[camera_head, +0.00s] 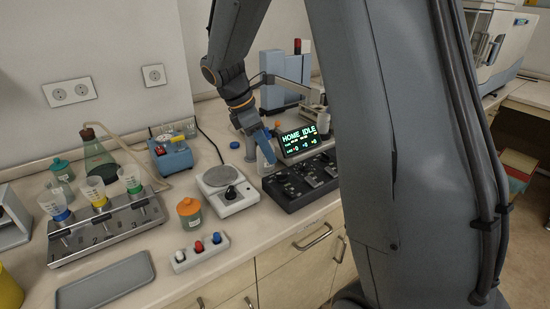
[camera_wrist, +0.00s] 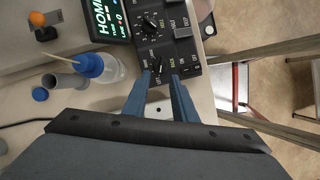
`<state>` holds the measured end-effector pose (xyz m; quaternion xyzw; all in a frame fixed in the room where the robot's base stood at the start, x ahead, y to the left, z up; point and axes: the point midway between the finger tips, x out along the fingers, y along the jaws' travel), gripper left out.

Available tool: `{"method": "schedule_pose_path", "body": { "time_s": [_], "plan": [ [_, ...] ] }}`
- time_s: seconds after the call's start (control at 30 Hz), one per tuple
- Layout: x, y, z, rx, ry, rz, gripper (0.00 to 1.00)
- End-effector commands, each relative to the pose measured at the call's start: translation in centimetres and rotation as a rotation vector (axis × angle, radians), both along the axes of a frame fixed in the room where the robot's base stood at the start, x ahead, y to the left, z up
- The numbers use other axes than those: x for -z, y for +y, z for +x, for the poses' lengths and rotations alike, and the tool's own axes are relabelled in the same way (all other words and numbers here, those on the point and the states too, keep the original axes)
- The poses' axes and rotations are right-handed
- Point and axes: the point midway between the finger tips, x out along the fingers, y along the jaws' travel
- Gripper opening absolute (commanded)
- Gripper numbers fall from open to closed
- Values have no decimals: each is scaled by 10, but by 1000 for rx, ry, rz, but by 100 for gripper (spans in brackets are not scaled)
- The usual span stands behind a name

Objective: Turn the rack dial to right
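A black control box (camera_head: 300,183) with several dials and switches sits at the counter's front edge, right of the scale. It also shows in the wrist view (camera_wrist: 192,50). One black dial (camera_wrist: 157,66) with a white mark is just beyond my fingertips, nearer the left one; its label is too small to read, so I cannot tell if it is the rack dial. A second dial (camera_wrist: 151,24) is farther along the box. My gripper (camera_wrist: 162,76) has its two blue fingers apart with nothing held between them. In the head view, my gripper (camera_head: 268,155) is over the box's left end.
A display (camera_head: 300,138) reading "HOME IDLE" stands behind the box. A scale (camera_head: 228,188) and an orange-lidded jar (camera_head: 189,212) stand left of the box.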

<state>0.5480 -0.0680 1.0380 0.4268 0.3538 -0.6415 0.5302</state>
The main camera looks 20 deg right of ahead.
Motion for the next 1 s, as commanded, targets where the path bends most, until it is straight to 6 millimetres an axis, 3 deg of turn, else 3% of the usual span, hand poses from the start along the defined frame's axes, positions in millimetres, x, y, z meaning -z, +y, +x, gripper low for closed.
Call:
{"method": "schedule_pose_path", "body": {
  "time_s": [0.4, 0.83, 1.0],
  "plan": [
    [55, -28, -7, 15, 2, 1, 25],
    [66, -30, -7, 12, -1, 2, 25],
    [65, -29, -7, 11, -2, 3, 0]
  ]
}}
